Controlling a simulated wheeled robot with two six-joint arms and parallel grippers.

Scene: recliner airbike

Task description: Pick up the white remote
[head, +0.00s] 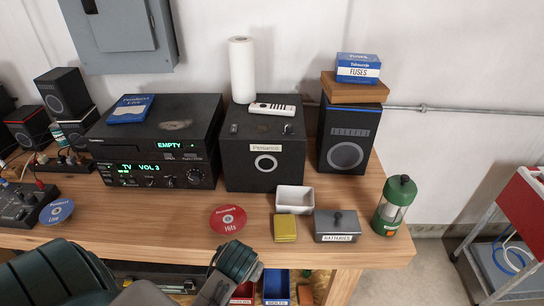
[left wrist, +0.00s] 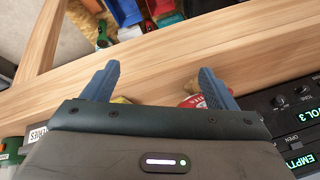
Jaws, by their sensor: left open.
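The white remote (head: 272,108) lies flat on top of a black box (head: 265,160) with a round front opening, in front of a white paper roll (head: 242,70). It does not show in the left wrist view. My left gripper (left wrist: 160,70) is open and empty, its two blue fingers apart over the front edge of the wooden bench (left wrist: 150,72). In the head view, parts of my arm fill the bottom left, well in front of the remote, but the fingertips cannot be made out. My right gripper is not in view.
A receiver stack (head: 155,140) stands left of the box and a speaker (head: 349,140) right of it. A red disc (head: 228,220), white tray (head: 295,198), yellow pads (head: 285,228), battery box (head: 337,226) and green lantern (head: 394,205) sit along the bench front.

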